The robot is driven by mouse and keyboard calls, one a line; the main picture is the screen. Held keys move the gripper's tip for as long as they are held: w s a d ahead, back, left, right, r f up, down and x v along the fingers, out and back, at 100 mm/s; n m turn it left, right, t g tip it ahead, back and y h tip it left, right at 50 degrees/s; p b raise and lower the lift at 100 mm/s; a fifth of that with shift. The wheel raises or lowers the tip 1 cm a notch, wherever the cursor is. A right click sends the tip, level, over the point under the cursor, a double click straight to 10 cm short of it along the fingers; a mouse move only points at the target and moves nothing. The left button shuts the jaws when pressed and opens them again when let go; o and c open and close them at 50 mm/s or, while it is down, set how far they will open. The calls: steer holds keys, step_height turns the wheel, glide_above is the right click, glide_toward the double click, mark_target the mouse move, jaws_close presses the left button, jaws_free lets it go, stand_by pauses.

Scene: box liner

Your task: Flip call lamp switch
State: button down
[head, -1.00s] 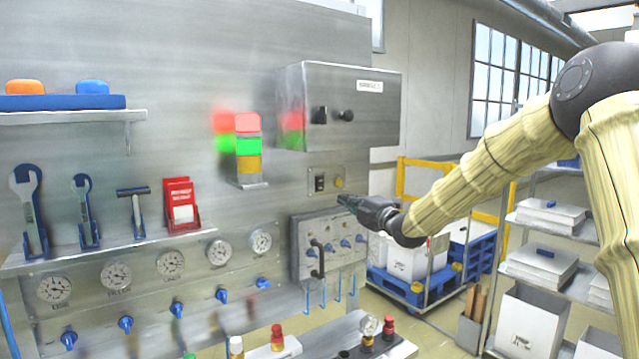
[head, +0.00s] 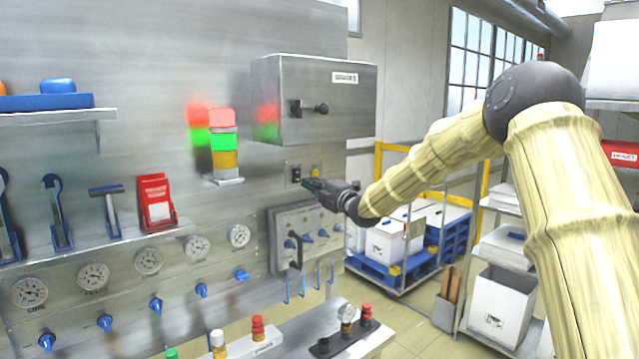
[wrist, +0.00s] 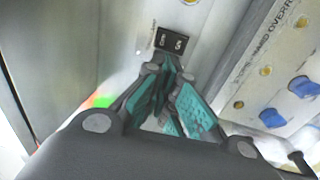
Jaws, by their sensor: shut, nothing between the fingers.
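The call lamp switch (head: 296,174) is a small dark rocker on a metal plate on the steel panel, below the grey box. In the wrist view the black switch (wrist: 171,42) shows two small light marks and lies just beyond my fingertips. My gripper (head: 308,182) is shut and empty, its tips close to the lower right of the switch; I cannot tell whether they touch. In the wrist view my gripper (wrist: 168,75) has teal finger pads. The stack lamp (head: 224,145) left of the switch shows red and green lit, with an amber section below.
The grey box (head: 315,100) with a knob juts out above the switch. A plate with blue knobs and a black handle (head: 296,250) sits below my gripper. A yellow knob (head: 315,171) is right beside the switch. Shelves (head: 500,245) stand at right.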

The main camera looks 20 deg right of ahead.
mark_target(291, 172)
steer(key=shift+p+x, duration=2.1)
steer(key=shift+x, duration=1.7)
steer(key=shift+w+f+b, duration=0.2)
steer(key=shift+b, duration=0.7)
steer(key=shift+w+r, duration=0.1)
steer(key=shift+r, duration=0.15)
steer(key=shift+a+r, duration=0.1)
